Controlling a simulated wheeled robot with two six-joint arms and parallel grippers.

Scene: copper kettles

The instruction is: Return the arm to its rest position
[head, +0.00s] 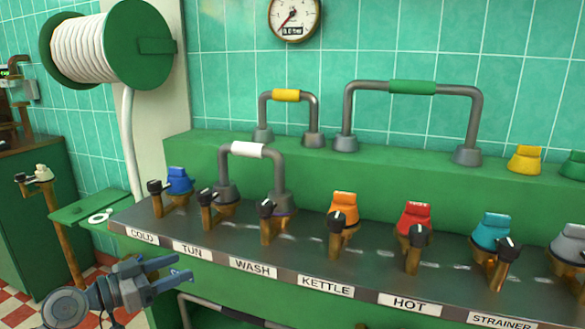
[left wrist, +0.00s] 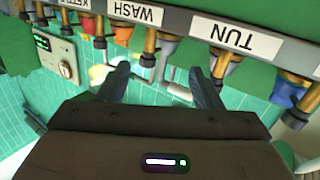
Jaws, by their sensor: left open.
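My left gripper (head: 167,268) is in the lower left of the head view, in front of the panel's front edge below the COLD and TUN labels. Its two fingers are apart with nothing between them. In the left wrist view the open fingers (left wrist: 163,85) point toward the panel, which appears upside down, with the WASH label (left wrist: 135,13) and TUN label (left wrist: 235,36) beyond them. My right gripper does not show in either view.
A green panel (head: 370,185) carries a row of valves with coloured caps, including a blue one (head: 179,180) and a red one (head: 414,216). Pipe handles rise behind them. A hose reel (head: 135,45) hangs at upper left. A small green shelf (head: 90,207) juts out at left.

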